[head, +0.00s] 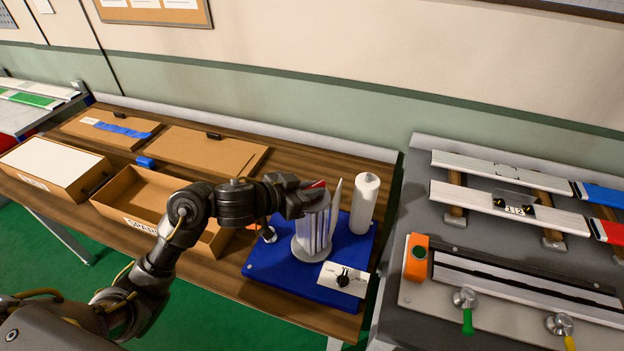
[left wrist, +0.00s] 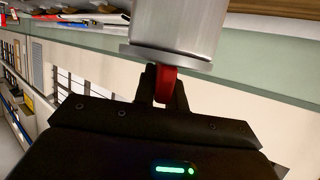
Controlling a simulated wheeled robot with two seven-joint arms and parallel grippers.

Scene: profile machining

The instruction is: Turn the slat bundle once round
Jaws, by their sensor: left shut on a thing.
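The slat bundle (head: 314,228), a pale grey upright bunch of slats, stands on a round grey base on a blue plate (head: 275,268). My left gripper (head: 312,197) reaches over the top of the bundle from the left. In the left wrist view the left gripper (left wrist: 165,88) is shut on a red handle (left wrist: 165,84) beside a smooth grey cylinder (left wrist: 175,30) with a flange. The red handle also shows as a small patch in the head view (head: 317,185). The fingers hide part of the bundle's top. My right gripper is not in view.
A white roll (head: 364,205) stands close behind the bundle on the right. An open cardboard box (head: 135,190) lies to the left. A grey workbench with clamps (head: 465,298) is at right.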

